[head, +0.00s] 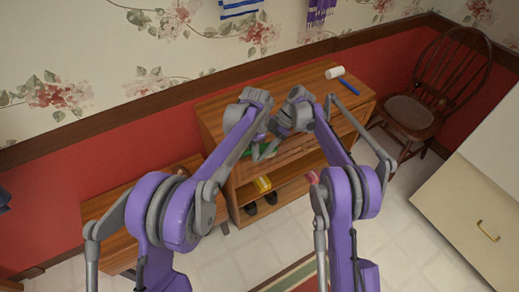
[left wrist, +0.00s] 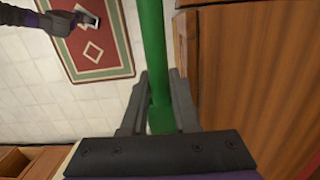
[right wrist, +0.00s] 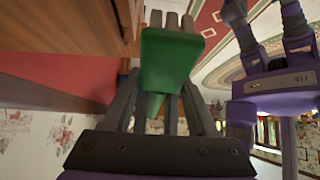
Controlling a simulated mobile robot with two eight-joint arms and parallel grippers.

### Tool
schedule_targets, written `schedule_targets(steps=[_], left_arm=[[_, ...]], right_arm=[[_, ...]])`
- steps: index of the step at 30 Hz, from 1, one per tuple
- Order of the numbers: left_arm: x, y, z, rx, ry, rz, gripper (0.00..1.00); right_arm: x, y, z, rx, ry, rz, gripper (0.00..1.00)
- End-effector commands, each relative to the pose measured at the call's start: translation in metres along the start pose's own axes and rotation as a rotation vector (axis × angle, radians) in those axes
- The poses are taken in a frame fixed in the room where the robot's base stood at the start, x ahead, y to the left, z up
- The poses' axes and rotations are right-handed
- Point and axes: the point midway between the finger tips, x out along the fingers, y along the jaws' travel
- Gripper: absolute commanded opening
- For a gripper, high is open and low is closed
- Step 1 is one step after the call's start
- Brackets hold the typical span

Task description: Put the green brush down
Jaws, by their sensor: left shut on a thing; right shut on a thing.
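The green brush (head: 262,147) shows only in small part in the head view, at the front of the wooden shelf unit, mostly behind my arms. In the left wrist view its long green bar (left wrist: 154,60) runs down between the fingers of my left gripper (left wrist: 158,98), which is shut on it. In the right wrist view a wide green part (right wrist: 168,58) lies between the fingers of my right gripper (right wrist: 165,100), also shut on it. In the head view the fingertips of both grippers are close together and partly hidden.
The wooden shelf unit (head: 222,104) has a white cylinder (head: 334,72) and a blue item (head: 349,87) at its right top. A yellow item (head: 263,184) and dark shoes (head: 250,208) are on lower levels. A bench (head: 110,208) stands left, a chair (head: 411,112) right.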

Motion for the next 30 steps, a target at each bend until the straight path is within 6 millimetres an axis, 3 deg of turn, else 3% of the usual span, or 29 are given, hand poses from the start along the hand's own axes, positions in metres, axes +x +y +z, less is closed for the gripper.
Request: schedule_targets(steps=[4, 5, 10, 22, 30], left_arm=[[0.0, -0.002, 0.001, -0.001, 0.0, -0.006, 0.0], [0.0, -0.003, 0.001, -0.001, 0.0, -0.006, 0.0], [0.0, -0.002, 0.001, -0.001, 0.0, -0.005, 0.0], [0.0, -0.001, 0.0, -0.001, 0.0, -0.003, 0.0], [0.0, -0.001, 0.0, 0.0, 0.0, -0.003, 0.0]], right_arm=[[0.0, -0.002, 0.0, 0.0, 0.001, -0.006, 0.0], [0.0, -0.002, 0.0, 0.0, 0.001, -0.006, 0.6], [0.0, -0.001, 0.0, 0.0, 0.001, -0.006, 0.9], [-0.005, -0.001, 0.0, 0.001, 0.001, -0.003, 0.9], [-0.047, 0.0, 0.0, 0.001, 0.0, -0.002, 0.9]])
